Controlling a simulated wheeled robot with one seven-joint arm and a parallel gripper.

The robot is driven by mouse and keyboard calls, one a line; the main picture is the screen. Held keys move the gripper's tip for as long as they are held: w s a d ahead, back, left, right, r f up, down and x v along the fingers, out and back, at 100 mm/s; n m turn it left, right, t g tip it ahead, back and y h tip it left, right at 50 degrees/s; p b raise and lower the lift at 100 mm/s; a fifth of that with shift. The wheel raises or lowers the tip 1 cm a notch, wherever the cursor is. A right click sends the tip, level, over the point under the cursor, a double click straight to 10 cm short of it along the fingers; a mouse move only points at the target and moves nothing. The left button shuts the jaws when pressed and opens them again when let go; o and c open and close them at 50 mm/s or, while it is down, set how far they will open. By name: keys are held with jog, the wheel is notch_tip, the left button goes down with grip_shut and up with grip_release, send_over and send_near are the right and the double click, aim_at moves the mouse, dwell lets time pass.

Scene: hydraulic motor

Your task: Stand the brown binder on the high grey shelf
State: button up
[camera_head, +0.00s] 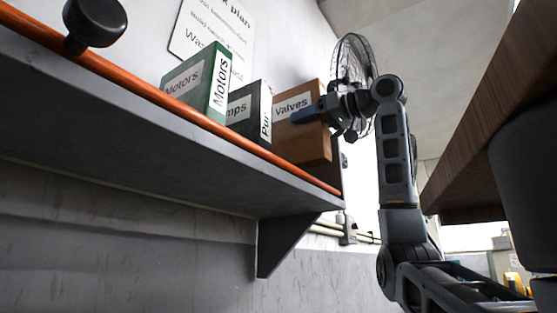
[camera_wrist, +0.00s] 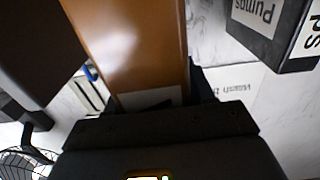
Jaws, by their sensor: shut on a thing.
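The brown binder (camera_head: 306,145), labelled "Valves", is upright at the right end of the high grey shelf (camera_head: 180,135), just right of the black binder. My gripper (camera_head: 308,113) is shut on it from the right, with a finger across its upper part by the label. In the wrist view the brown binder (camera_wrist: 135,45) runs up from the dark gripper (camera_wrist: 155,118). The shelf's front edge meets the view of the binder's base, so I cannot tell whether it rests on the shelf.
A green "Motors" binder (camera_head: 200,85) and a black "Pumps" binder (camera_head: 245,110) stand on the shelf; the black one also shows in the wrist view (camera_wrist: 275,30). An orange strip (camera_head: 150,95) lines the shelf edge. A wire fan (camera_head: 353,60) is behind my arm. A wooden surface (camera_head: 490,110) hangs at right.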

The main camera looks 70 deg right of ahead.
aim_at(283, 150)
jog(key=w+f, duration=0.1)
jog(key=w, duration=0.1)
jog(key=w+a+f, duration=0.1)
jog(key=w, duration=0.1)
jog(key=w+f, duration=0.1)
jog(key=w, duration=0.1)
jog(key=shift+a+f, duration=0.15)
jog(key=shift+f, duration=2.35)
jog(key=o, duration=1.4)
jog(key=b+v, duration=0.3)
jog(key=v, duration=0.9)
